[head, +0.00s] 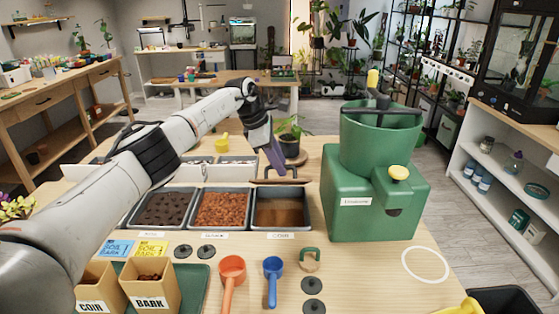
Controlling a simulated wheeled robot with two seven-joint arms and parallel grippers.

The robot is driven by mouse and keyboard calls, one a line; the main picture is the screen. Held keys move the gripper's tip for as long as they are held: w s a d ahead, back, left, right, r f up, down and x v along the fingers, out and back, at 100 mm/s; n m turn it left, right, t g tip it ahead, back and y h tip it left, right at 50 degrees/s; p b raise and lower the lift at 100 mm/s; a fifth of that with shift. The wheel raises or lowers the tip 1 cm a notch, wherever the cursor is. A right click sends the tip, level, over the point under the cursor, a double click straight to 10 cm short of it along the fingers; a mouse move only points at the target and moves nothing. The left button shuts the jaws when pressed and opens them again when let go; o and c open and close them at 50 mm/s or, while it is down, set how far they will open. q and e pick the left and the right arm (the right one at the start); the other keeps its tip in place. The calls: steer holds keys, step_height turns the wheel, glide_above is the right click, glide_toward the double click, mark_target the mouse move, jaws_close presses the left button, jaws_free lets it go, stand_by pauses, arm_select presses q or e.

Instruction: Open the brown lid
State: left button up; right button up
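The brown lid (280,182) shows as a thin strip, nearly edge-on, above the far edge of the coir bin (282,236). A dark brown handle stands on the strip. The front of the bin is uncovered and smooth brown coir shows inside. My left gripper (277,163) reaches down from the left, with its dark fingers at the handle's left part. The fingers overlap in this view, so I cannot tell whether they are open or shut, or whether they touch the handle. My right gripper is not in view.
Two more open bins (164,208) (223,209) stand left of the coir bin. A large green machine (345,215) stands close on the right. A potted plant (290,140) is just behind. Orange (231,270) and blue (272,270) scoops lie in front.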

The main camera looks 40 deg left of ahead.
arm_select(q)
steer(key=shift+s+d+r, duration=0.15)
steer(key=shift+r, duration=0.55)
steer(key=b+v, duration=0.1)
steer(key=v, duration=0.8)
steer(key=shift+s+r, duration=0.3)
steer(key=shift+s, duration=0.05)
